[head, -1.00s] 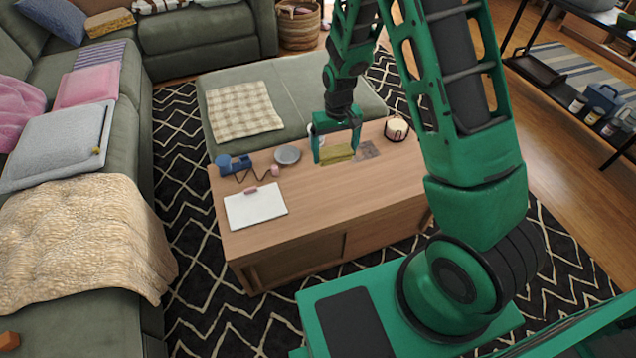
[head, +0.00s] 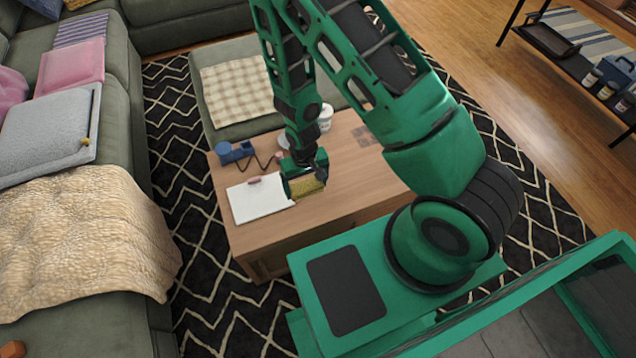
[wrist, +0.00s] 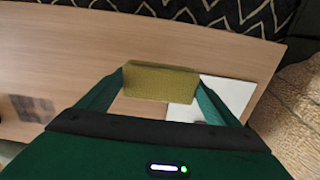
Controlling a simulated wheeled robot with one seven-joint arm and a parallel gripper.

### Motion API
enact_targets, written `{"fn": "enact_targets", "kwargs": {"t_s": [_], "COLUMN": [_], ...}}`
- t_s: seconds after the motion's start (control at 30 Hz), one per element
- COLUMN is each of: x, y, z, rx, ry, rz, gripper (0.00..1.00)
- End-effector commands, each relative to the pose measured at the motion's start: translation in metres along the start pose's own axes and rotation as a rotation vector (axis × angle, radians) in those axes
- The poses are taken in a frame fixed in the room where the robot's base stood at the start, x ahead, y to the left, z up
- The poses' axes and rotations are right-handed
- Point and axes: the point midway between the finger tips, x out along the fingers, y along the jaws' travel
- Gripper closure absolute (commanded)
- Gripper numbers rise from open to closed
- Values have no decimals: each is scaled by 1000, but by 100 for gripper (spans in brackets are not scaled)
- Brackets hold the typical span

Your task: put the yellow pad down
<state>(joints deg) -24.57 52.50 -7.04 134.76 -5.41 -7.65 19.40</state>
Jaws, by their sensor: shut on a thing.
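The yellow pad (wrist: 160,82) is a small, flat, dull yellow block. It is held between the two green fingers of my gripper (wrist: 160,88), which is shut on it. In the head view the pad (head: 309,187) shows just below my gripper (head: 303,184), over the front part of the wooden coffee table (head: 275,225). It is beside the right end of a white notepad (head: 258,200). In the wrist view the pad overlaps the notepad's edge (wrist: 225,95). I cannot tell whether the pad touches the table.
A blue object with a dark cord (head: 236,152) lies at the table's left. A white cup (head: 325,117) stands behind my arm. A dark patterned square (head: 365,137) lies at the right. Bare wood is free along the table's front and right.

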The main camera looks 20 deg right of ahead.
Motion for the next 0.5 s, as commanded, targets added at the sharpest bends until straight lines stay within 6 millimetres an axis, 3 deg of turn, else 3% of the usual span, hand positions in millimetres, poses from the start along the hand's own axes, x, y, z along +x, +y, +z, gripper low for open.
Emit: {"fn": "enact_targets", "kwargs": {"t_s": [0.2, 0.5], "x": [27, 45], "y": [42, 69], "z": [-22, -37], "rx": [8, 6], "ry": [-2, -2], "rz": [3, 0], "gripper": [36, 36]}}
